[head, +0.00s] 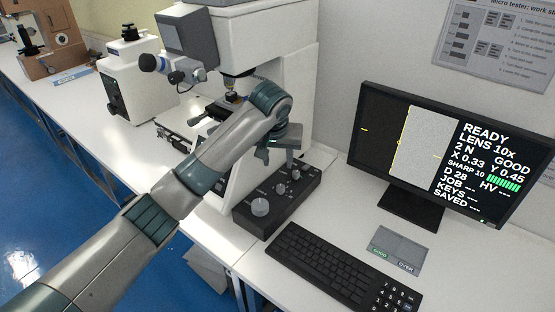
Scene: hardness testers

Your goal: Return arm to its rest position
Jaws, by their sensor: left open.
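My left arm reaches in from the lower left across the white bench, in front of the hardness tester (290,60). My left gripper (287,163) points down over the far end of the black control box (255,222) with its knobs. It is open, and nothing shows between its fingers. Whether it touches the box cannot be told. The arm's wrist hides part of the tester's base and stage. My right gripper is not in view.
A monitor (455,150) reading READY stands at the right. A black keyboard (330,262) and a grey pad (398,248) marked GOOD and OVER lie in front. Another white instrument (132,75) stands at the left. The blue floor lies beyond the bench's left edge.

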